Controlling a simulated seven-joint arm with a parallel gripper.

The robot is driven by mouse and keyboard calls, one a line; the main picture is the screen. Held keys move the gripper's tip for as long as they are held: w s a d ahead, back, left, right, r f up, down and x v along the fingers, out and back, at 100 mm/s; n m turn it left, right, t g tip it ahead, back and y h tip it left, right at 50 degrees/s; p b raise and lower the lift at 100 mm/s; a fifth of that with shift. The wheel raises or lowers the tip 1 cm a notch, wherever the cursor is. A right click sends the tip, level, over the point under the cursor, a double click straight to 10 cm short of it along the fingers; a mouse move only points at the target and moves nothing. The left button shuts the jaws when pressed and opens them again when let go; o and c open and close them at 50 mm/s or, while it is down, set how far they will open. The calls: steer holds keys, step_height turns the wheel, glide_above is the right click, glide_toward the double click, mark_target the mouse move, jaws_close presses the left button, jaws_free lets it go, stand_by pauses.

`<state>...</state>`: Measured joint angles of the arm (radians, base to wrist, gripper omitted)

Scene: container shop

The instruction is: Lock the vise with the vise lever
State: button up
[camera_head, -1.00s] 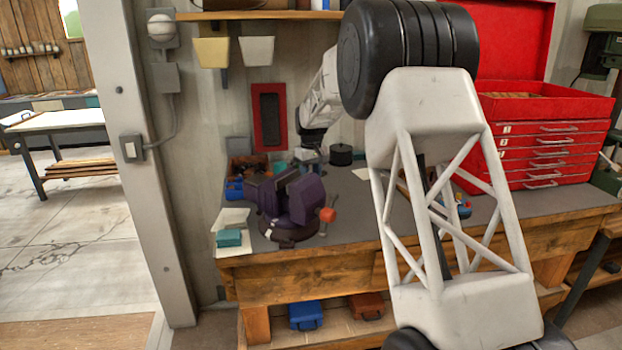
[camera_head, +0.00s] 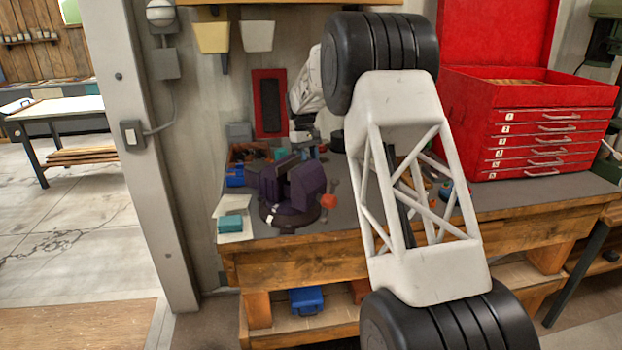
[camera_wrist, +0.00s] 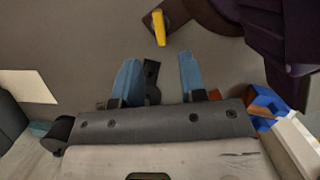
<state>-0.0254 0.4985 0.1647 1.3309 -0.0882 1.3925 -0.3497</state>
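The dark purple vise (camera_head: 306,187) stands on its round base on the workbench, left of the bench's middle. A lever with a red-orange knob (camera_head: 328,201) is at its right side. In the wrist view part of the vise (camera_wrist: 285,35) fills the upper right. A yellow handle (camera_wrist: 159,28) sticks out near the top, beyond my fingertips; I cannot tell which lever it is. My gripper (camera_wrist: 160,68) has its two blue fingers apart with the yellow handle outside them. In the head view my gripper is small, partly hidden behind the vise.
The workbench (camera_head: 400,228) carries a red toolbox (camera_head: 545,130) with its lid up at right. A teal box (camera_head: 230,222) lies on paper at the left front. A blue box (camera_head: 236,176) and clutter sit left of the vise. A dark item shows between my fingers.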

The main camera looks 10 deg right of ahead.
steer(key=shift+w+a+g+h, duration=0.25)
steer(key=shift+w+g+h, duration=0.15)
steer(key=shift+w+g, duration=0.2)
steer(key=shift+s+f, duration=0.1)
steer(key=shift+f, duration=0.05)
steer(key=shift+x, duration=3.8)
jaws_close()
